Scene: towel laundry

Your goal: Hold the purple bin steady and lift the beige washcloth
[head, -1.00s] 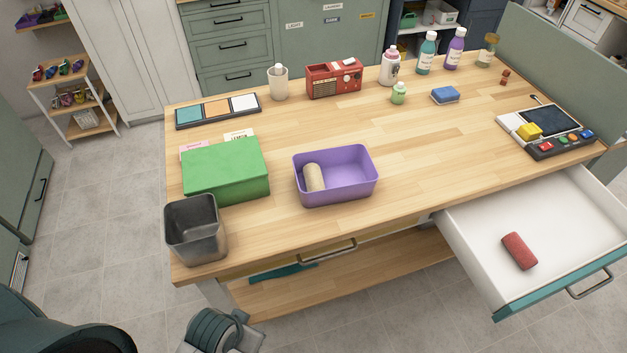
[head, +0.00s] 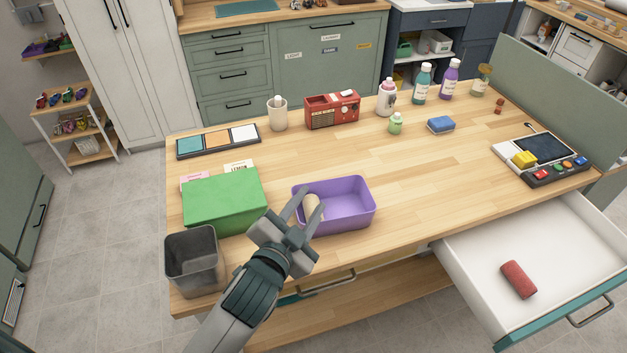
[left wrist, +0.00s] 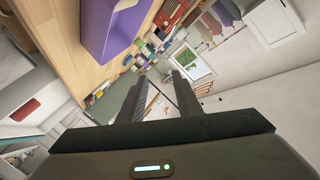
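The purple bin (head: 352,203) stands upright on the wooden table, near its front edge. The beige washcloth (head: 313,207) is rolled and leans inside the bin at its left end. My left gripper (head: 303,206) is at the front left of the bin, its two fingers spread apart and partly in front of the washcloth. The fingers hold nothing. In the left wrist view the open fingers (left wrist: 163,92) show with a clear gap between them, and the purple bin (left wrist: 112,25) is at the upper left. My right gripper is not in view.
A green box (head: 225,198) and a grey metal container (head: 194,262) stand left of the bin. An open white drawer (head: 470,250) holding a red roll (head: 518,279) juts out at the right.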

